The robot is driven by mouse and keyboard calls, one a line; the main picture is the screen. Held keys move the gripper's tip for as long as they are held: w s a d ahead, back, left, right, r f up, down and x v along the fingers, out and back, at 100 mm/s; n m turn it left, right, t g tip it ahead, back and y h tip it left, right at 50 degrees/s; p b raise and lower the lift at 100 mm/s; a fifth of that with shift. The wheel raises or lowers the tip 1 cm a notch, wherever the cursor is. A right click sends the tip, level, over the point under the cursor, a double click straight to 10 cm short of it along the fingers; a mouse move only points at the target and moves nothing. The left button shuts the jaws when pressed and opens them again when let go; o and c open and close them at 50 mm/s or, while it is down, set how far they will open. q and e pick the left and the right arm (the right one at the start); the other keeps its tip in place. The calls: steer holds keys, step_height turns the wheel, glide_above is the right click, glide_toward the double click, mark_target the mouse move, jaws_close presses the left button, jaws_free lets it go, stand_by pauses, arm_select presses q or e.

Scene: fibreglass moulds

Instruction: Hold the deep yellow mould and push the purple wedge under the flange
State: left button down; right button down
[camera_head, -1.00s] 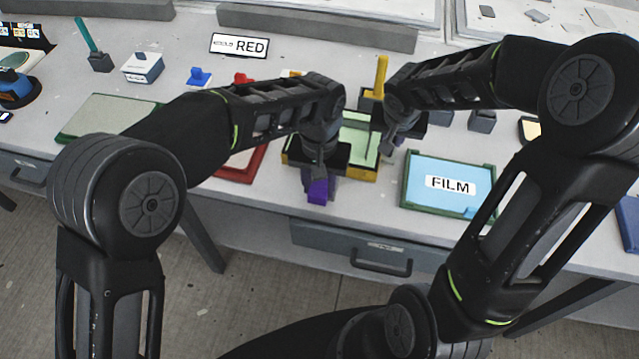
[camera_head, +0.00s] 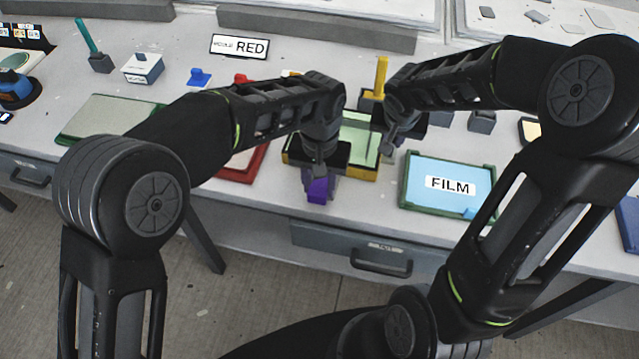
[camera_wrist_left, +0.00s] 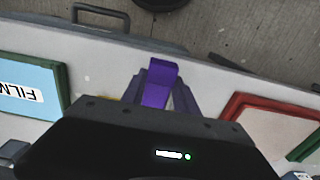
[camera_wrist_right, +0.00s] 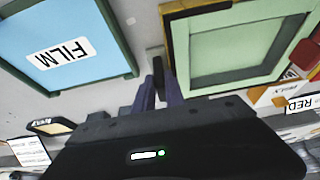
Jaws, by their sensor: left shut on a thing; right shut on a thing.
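The deep yellow mould (camera_head: 361,172) lies on the bench with a pale green inside; my arms cover parts of it. In the right wrist view the mould (camera_wrist_right: 225,50) shows its green panel and dark inner frame. My left gripper (camera_head: 319,180) is shut on the purple wedge (camera_head: 316,192) at the mould's front left. The wedge also shows between the fingers in the left wrist view (camera_wrist_left: 157,84). Whether its tip is under the flange is hidden. My right gripper (camera_wrist_right: 160,90) is shut on a dark grey upright piece (camera_wrist_right: 157,66) at the mould's right side.
A green-framed tray marked FILM (camera_head: 449,184) lies close to the right. A red-framed mould (camera_head: 240,172) lies to the left, partly behind my left arm. A yellow upright piece (camera_head: 381,75) stands behind the mould. The bench's front edge is close, with a drawer (camera_head: 352,250) below.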

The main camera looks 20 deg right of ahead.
arm_select(q)
steer(key=shift+s+a+f, duration=0.1)
steer(key=shift+a+f, duration=0.15)
steer(key=shift+f, duration=0.7)
stand_by(0.6)
steer(key=shift+d, duration=0.1)
stand_by(0.4)
steer(key=shift+s+f, duration=0.2)
steer(key=shift+f, duration=0.2)
stand_by(2.0)
steer(key=shift+w, duration=0.15)
stand_by(0.6)
steer(key=c, duration=1.2)
jaws_free()
steer(key=o, duration=0.3)
steer(key=shift+r, duration=0.15)
steer(key=shift+o, duration=0.2)
step_height(320, 180, up, 14)
steer(key=shift+w+d, duration=0.15)
steer(key=shift+w, duration=0.1)
steer(key=shift+r, duration=0.15)
